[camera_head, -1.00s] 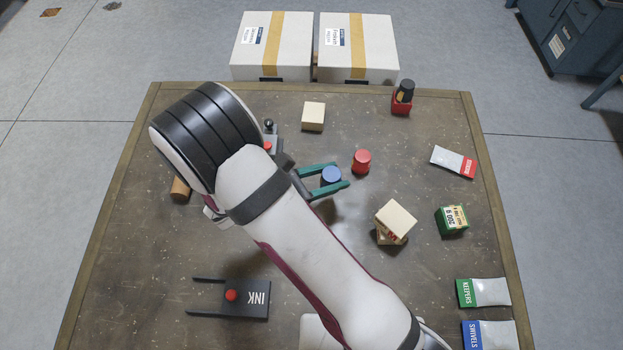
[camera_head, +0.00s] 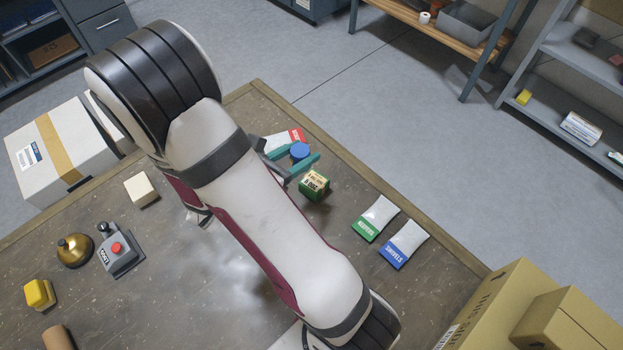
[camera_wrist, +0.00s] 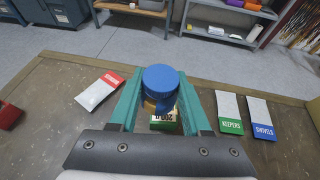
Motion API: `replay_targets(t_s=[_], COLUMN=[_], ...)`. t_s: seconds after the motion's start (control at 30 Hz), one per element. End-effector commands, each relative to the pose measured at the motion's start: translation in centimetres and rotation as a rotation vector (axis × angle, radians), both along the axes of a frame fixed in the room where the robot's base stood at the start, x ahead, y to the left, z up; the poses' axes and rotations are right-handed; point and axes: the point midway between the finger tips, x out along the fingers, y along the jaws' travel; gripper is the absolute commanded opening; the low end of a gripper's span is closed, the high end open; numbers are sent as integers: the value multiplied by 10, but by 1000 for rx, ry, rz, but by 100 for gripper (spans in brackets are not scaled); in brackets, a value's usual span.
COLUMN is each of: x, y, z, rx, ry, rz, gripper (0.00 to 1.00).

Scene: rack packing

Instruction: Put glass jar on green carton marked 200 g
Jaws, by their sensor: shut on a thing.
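My gripper (camera_head: 301,164) has green fingers and is shut on a jar with a blue lid (camera_head: 300,151). In the wrist view the jar (camera_wrist: 160,80) is upright between the fingers (camera_wrist: 160,98), and its body is mostly hidden under the lid. The green carton marked 200 g (camera_head: 314,186) stands on the table. In the wrist view the carton (camera_wrist: 164,122) shows just beyond and below the jar, partly covered by it. The jar looks to be above table height; whether it touches the carton I cannot tell.
A red-ended packet (camera_wrist: 100,90) lies left of the carton. A green KEEPERS packet (camera_head: 376,218) and a blue SWIVELS packet (camera_head: 404,243) lie to its right. A wooden block (camera_head: 141,189), a brass bell (camera_head: 74,250) and a lever box (camera_head: 120,252) stand farther left.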

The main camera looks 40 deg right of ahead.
Motion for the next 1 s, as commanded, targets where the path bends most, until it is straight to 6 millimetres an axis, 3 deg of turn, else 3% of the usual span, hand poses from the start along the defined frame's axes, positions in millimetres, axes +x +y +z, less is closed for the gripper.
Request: replay_targets(t_s=[0.03,0.13,0.5,0.83,0.87,1.0], x=[-6,-13,-14,-13,-13,-13], y=[-12,-25,-27,-26,-26,-26], z=[1,-6,-76,-81,-81,-81], rx=[0,-1,0,0,0,0], ry=[0,5,4,1,1,1], rz=[-31,-63,-67,-66,-66,-66], gripper=[0,0,0,0,49,75])
